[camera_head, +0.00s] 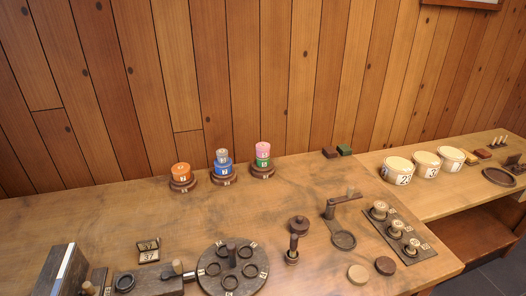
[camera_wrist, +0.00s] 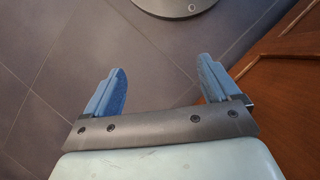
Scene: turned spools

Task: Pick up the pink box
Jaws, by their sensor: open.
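The pink piece (camera_head: 263,147) looks like a round spool or cylinder rather than a box. It sits on top of a green piece (camera_head: 263,161) with a number label, stacked on a dark round stand (camera_head: 262,172) at the back of the table. My gripper (camera_wrist: 163,63) shows only in the wrist view, with its two blue fingers wide apart and nothing between them. It is over grey floor tiles, away from the table top. It does not show in the head view.
Left of the pink stack stand a blue stack with a grey top (camera_head: 223,168) and an orange piece (camera_head: 181,171) on similar stands. A dark round rack (camera_head: 232,268) and a crank device (camera_head: 341,212) lie in front. White tubs (camera_head: 398,172) stand right. A wooden wall rises behind.

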